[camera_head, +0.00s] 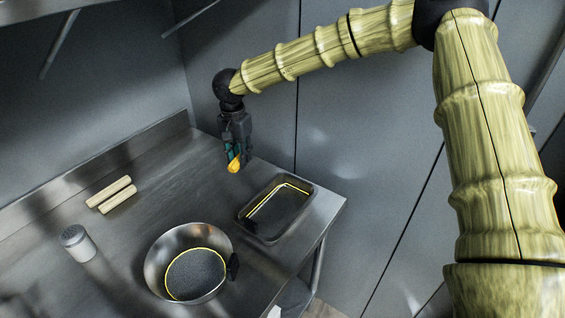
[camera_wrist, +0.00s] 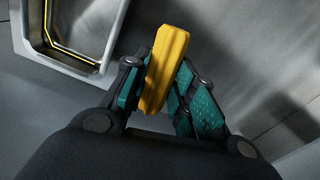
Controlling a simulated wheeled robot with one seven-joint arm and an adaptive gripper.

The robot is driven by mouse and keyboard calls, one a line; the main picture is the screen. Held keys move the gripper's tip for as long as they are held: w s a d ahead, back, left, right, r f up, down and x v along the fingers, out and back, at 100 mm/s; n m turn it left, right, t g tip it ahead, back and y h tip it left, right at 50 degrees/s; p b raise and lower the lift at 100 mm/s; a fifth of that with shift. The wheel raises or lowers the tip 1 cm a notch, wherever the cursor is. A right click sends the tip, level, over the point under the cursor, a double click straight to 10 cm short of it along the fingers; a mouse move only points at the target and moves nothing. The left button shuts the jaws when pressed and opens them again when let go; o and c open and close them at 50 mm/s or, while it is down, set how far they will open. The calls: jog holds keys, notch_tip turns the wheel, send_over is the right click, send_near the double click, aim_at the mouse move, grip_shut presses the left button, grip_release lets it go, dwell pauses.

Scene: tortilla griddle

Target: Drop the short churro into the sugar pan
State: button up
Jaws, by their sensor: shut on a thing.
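The short churro (camera_head: 236,163) is a yellow-orange ridged stick. My gripper (camera_head: 232,158) is shut on it and holds it in the air above the counter's back edge, behind and left of the rectangular tray. In the wrist view the churro (camera_wrist: 166,68) stands between the teal fingers of my gripper (camera_wrist: 163,85), slightly tilted. The round metal pan (camera_head: 162,252), with a grey grainy disc ringed in yellow inside and a black handle, sits at the front of the counter; I take it for the sugar pan. It is out of the wrist view.
A rectangular tray with a yellow inner line (camera_head: 244,228) stands right of the pan; it also shows in the wrist view (camera_wrist: 22,40). Two pale sticks (camera_head: 112,194) and a grey shaker (camera_head: 78,243) are at left. The steel counter (camera_head: 175,190) is clear between them.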

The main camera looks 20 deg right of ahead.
jog(key=shift+s+d+r+m+p, duration=0.1)
jog(key=shift+s+d+m+p, duration=0.2)
jog(key=shift+m, duration=0.5)
jog(key=s+d+r+m+p, duration=0.1)
jog(key=s+d+m+p, duration=0.45)
jog(key=m, duration=0.55)
jog(key=s+d+r+m+p, duration=0.1)
jog(key=s+d+m+p, duration=0.4)
jog(key=m, duration=0.6)
notch_tip(320, 180, down, 6)
jog(key=s+a+b, duration=0.1)
jog(key=b, duration=0.4)
jog(key=shift+f+b, duration=0.2)
jog(key=shift+b, duration=0.15)
jog(key=o, duration=1)
jog(key=shift+c, duration=0.2)
jog(key=shift+r, duration=0.1)
notch_tip(320, 180, up, 12)
